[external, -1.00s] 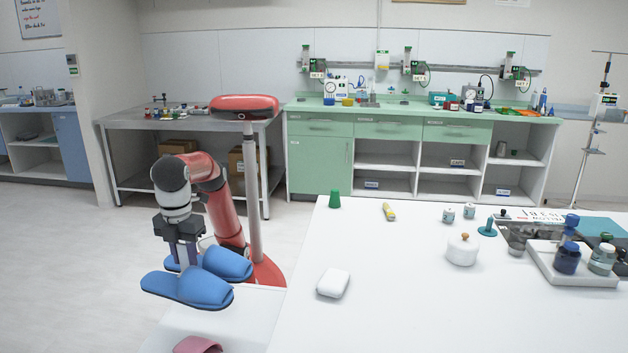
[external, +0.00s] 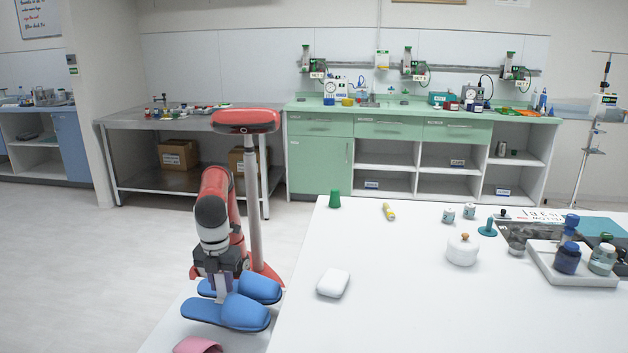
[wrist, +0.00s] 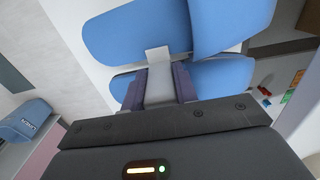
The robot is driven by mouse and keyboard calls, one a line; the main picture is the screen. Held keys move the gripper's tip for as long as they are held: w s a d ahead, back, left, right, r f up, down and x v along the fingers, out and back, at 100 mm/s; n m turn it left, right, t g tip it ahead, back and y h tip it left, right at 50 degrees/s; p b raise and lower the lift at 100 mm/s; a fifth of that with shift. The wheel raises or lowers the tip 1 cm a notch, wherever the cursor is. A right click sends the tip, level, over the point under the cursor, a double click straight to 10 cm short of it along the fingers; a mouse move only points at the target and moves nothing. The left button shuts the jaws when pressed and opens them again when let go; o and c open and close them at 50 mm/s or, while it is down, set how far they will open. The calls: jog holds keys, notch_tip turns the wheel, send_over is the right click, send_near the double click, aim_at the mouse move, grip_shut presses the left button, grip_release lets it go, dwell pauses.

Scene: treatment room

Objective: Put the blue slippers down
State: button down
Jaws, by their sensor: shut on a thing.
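The blue slippers (external: 240,313) are a pair lying side by side, toes to the right in the external view. My gripper (external: 221,296) points down and is shut on them near their middle. They are just over or on a low white surface (external: 165,325) left of the big table; I cannot tell whether they touch it. In the wrist view the blue slippers (wrist: 135,35) lie on both sides of the fingers of my gripper (wrist: 160,75).
A pink slipper (external: 198,345) lies on the low white surface, close in front of the blue pair. The big white table (external: 400,300) stands right beside them. A white block (external: 333,283) lies near its left edge.

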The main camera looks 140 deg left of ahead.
aim_at(224, 297)
jog(key=shift+f+b, duration=0.45)
jog(key=shift+f, duration=1.95)
jog(key=shift+f, duration=0.1)
jog(key=shift+f, duration=0.15)
jog(key=c, duration=1.1)
grip_release()
